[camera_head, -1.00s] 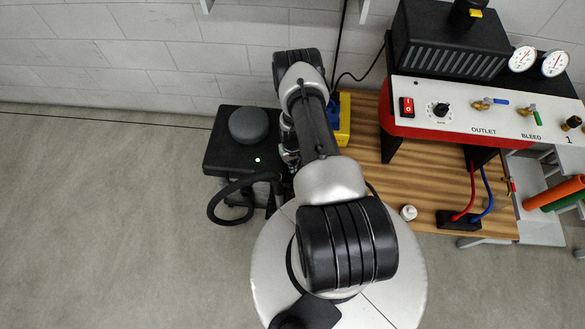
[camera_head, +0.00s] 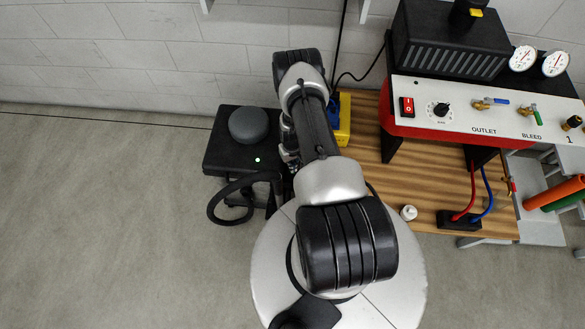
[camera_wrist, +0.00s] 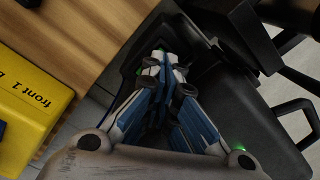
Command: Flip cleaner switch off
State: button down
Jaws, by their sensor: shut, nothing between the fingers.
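The black box-shaped unit (camera_head: 222,160), likely the cleaner, stands on the floor left of the wooden table. Small green glows show near the fingertips. I cannot make out the switch; the fingers may hide it.
A yellow box (camera_head: 344,118) stands close to my arm on the wooden table (camera_head: 425,185). The red-and-white panel unit (camera_head: 455,118) with a red rocker switch (camera_head: 407,107), gauges and valves stands to the right. A small white bottle (camera_head: 408,212) is near the table's front edge. Floor at left is clear.

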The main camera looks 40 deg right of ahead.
jog(key=shift+f+b, duration=1.1)
jog(key=shift+f, duration=0.25)
dwell(0.4)
jog(key=shift+r+p, duration=2.35)
jog(key=shift+r, duration=1.2)
